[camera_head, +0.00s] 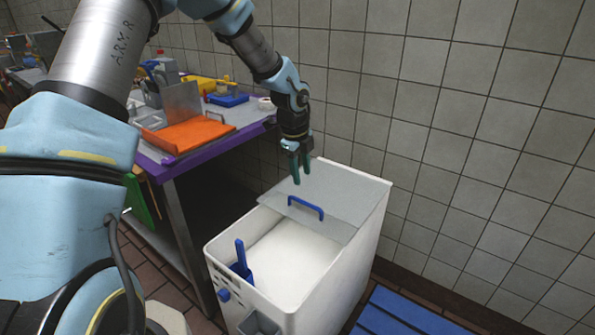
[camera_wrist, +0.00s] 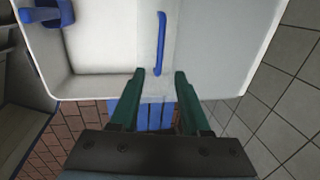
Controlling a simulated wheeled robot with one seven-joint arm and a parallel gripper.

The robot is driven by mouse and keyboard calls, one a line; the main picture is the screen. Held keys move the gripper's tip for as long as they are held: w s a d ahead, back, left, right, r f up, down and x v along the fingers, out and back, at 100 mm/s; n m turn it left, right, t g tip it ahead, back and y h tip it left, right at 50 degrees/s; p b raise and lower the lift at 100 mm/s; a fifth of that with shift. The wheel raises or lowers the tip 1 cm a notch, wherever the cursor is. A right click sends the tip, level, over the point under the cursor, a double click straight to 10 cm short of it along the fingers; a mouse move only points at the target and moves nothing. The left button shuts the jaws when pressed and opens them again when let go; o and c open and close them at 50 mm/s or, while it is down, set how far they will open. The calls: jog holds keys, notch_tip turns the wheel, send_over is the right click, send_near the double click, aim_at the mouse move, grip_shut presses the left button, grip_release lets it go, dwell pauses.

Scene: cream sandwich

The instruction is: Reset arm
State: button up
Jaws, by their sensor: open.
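My gripper (camera_head: 301,174) has two green fingers that stand apart, with nothing between them. In the head view it hangs over the back part of a white bin, near a translucent lid (camera_head: 335,192) with a blue handle (camera_head: 306,208). In the wrist view the gripper (camera_wrist: 156,76) points toward the bin, and the blue handle (camera_wrist: 161,43) lies ahead of the fingertips, apart from them.
The white bin (camera_head: 345,270) is partly uncovered and holds a blue scoop (camera_head: 241,262). A table with a purple edge (camera_head: 215,146), an orange board (camera_head: 188,134) and containers stands left. A blue slatted platform (camera_head: 395,315) lies right. A tiled wall is behind.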

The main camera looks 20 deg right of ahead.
jog(key=a+r+n+y, duration=0.1)
jog(key=a+r+n, duration=0.2)
jog(key=a+n, duration=0.5)
jog(key=a+r+n+y, duration=0.15)
jog(key=a+n, duration=0.25)
jog(key=a, duration=0.7)
jog(key=s+a+r+n, duration=0.2)
jog(key=s+a+n, duration=0.3)
jog(key=a+n, duration=0.3)
jog(key=s+a+r+n, duration=0.2)
jog(key=s+a+n, duration=0.3)
jog(key=a+n, duration=0.4)
jog(key=shift+s+a+r+t+h, duration=0.25)
jog(key=shift+a+r+t+h, duration=0.1)
jog(key=shift+a, duration=0.2)
